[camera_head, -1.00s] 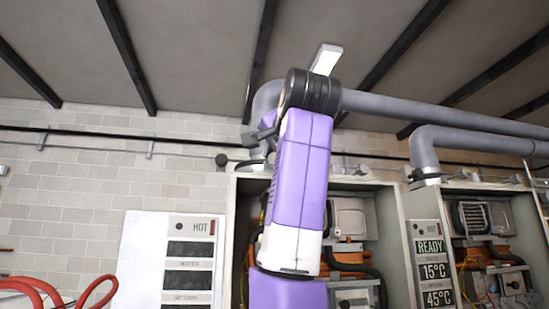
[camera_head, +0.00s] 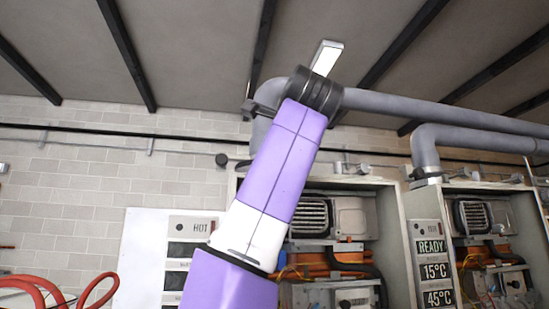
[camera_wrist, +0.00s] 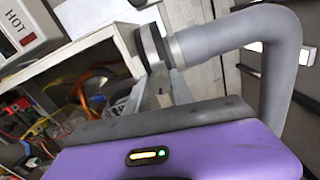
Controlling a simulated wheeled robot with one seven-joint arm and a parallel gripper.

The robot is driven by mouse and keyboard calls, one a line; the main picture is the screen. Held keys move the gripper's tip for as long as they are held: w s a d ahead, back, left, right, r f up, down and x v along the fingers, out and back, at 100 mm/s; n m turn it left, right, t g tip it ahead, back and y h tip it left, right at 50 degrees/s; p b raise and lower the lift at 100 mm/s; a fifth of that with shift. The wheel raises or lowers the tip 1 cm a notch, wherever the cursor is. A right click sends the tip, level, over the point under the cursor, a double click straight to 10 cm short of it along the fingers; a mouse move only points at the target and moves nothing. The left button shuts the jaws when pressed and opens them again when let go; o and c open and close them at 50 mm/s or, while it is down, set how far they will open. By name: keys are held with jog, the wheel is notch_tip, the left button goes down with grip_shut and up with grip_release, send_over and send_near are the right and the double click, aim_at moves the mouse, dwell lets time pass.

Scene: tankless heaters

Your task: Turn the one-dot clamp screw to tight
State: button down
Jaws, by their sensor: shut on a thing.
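In the wrist view, the grey flue pipe (camera_wrist: 225,42) bends down into a dark clamp band (camera_wrist: 152,48) above the heater cabinet. My gripper (camera_wrist: 150,90) shows just below the band. Its metal fingers stick out past my purple housing and are shut on a small part there. I take that part to be a clamp screw, but the fingers and housing mostly hide it. No dot marks or tight mark can be read. In the head view, my arm covers part of the left pipe (camera_head: 263,140), and the fingers cannot be made out.
The open left heater cabinet (camera_head: 397,240) shows orange pipes and loose wires. A second cabinet (camera_head: 530,225) stands to the right with its own pipe (camera_head: 426,150) and a READY panel (camera_head: 432,262). A HOT panel (camera_head: 195,228) is at left. Red hoses (camera_head: 40,290) lie lower left.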

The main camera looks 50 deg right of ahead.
jog(key=shift+d+f+m, duration=0.1)
jog(key=shift+f+m, duration=0.05)
jog(key=shift+m, duration=0.25)
jog(key=c, duration=1.1)
grip_release()
jog(key=shift+s, duration=0.1)
jog(key=b+v, duration=0.3)
jog(key=v, duration=0.4)
jog(key=shift+s+a, duration=0.3)
